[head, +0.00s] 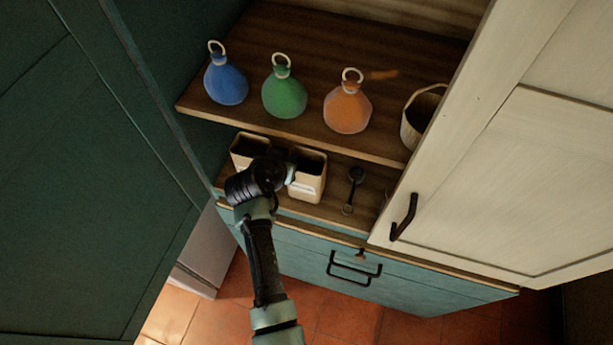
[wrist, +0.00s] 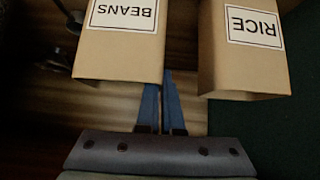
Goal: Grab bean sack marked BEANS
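The bean sack (head: 307,181) is a tan, open-topped, box-shaped sack on the lower shelf board. In the wrist view its BEANS label (wrist: 123,13) reads upside down. My gripper (head: 284,170) is at the sack's top left side in the head view, its fingertips hidden there. In the wrist view, my gripper (wrist: 161,100) has two blue fingers close together at the sack's rim. The left finger's tip is hidden behind the sack's front; the right finger is just beside its side edge. Whether they pinch the wall between them is unclear.
The similar RICE sack (head: 245,147) stands left of it, also in the wrist view (wrist: 242,75). A dark scoop (head: 355,178) lies to the right. Blue (head: 226,84), green (head: 285,97) and orange (head: 347,110) bottles stand on the upper board. An open cream door (head: 480,170) flanks the right.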

